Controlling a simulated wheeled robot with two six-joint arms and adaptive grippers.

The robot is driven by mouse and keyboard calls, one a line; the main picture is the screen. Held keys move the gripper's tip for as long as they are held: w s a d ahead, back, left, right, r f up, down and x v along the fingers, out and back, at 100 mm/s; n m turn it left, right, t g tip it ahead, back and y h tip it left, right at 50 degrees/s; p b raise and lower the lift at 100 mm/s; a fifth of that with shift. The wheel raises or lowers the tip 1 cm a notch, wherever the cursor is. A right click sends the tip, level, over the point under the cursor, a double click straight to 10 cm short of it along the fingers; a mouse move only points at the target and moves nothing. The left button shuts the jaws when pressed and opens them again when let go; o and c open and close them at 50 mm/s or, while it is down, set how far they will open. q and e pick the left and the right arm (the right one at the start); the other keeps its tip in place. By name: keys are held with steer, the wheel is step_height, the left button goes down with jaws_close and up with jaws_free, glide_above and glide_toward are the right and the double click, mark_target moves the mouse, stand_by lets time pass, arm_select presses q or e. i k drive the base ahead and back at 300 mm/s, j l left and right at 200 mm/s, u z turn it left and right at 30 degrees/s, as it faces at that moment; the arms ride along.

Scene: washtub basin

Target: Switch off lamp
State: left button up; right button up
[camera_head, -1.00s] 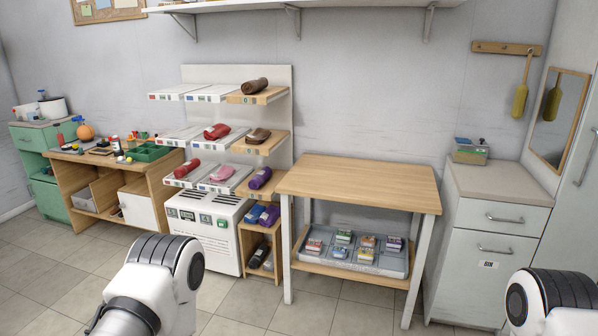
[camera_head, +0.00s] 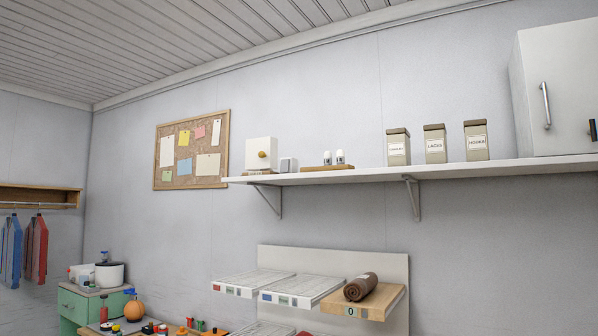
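No lamp that I can make out for certain shows in the head view. A white box with a round golden knob (camera_head: 262,154) stands at the left end of the wall shelf, and I cannot tell what it is. Neither of my grippers is in the view, so their state is hidden.
The white wall shelf (camera_head: 440,172) carries labelled jars (camera_head: 435,144) and a white cabinet (camera_head: 558,88) at the right. A cork board (camera_head: 192,150) hangs left of it. Below stands a tiered display rack (camera_head: 395,268) with a brown roll (camera_head: 361,287). Coloured garments (camera_head: 36,248) hang far left.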

mark_target(284, 163)
steer(key=i+j+u, duration=0.15)
steer(key=i+j, duration=0.15)
steer(key=i, duration=0.2)
steer(key=i+j+u, duration=0.2)
steer(key=i, duration=0.3)
steer(key=i+j+u, duration=0.15)
steer(key=i, duration=0.35)
steer(key=i+j+u, duration=0.15)
steer(key=i, duration=0.4)
